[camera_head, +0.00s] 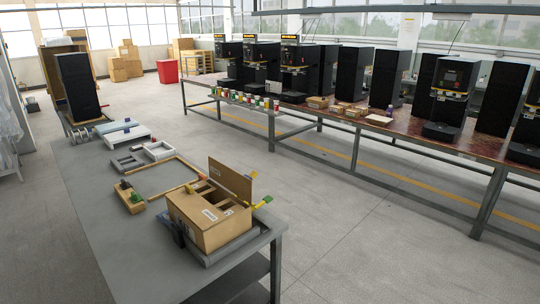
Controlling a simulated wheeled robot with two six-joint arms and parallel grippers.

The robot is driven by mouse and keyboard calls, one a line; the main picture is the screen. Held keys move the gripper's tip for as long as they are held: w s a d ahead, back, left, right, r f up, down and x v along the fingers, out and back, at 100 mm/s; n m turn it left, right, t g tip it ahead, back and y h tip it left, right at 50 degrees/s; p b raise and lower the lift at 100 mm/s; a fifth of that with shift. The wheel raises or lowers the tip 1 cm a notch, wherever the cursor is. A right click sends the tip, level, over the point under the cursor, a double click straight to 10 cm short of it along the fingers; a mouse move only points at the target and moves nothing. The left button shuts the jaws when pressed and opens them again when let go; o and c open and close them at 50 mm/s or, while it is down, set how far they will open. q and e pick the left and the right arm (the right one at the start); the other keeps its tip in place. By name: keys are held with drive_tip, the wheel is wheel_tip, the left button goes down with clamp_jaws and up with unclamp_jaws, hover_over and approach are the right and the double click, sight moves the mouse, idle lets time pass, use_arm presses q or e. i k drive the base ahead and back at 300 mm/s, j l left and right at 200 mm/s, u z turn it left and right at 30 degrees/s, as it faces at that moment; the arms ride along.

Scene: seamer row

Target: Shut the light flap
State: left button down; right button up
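A light-brown box (207,224) stands near the right end of the grey table in the foreground. A brown flap (230,179) stands upright along its far side, so the top is at least partly open. Dark compartments and dividers show inside. I cannot tell for sure whether this upright flap is the light flap. White labels are on the box. Neither of my grippers shows in this view.
A grey tray or base (232,246) lies under the box. A dark blue object (177,229) is at its left. A wooden block with coloured pieces (130,197) and a wooden frame (148,194) lie beyond. The table's left front is bare.

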sight(241, 184)
drive_tip(key=u, duration=0.4)
drive_tip(key=i+l+u, duration=0.1)
drive_tip(key=u, duration=0.25)
drive_tip(key=l+u, duration=0.15)
drive_tip(key=u, duration=0.25)
drive_tip(key=i+l+u, duration=0.2)
drive_tip(key=l+u, duration=0.3)
drive_tip(key=l, duration=0.75)
drive_tip(key=l+u, duration=0.5)
drive_tip(key=l, duration=1.5)
drive_tip(key=k+l, duration=0.15)
drive_tip(key=l, duration=0.55)
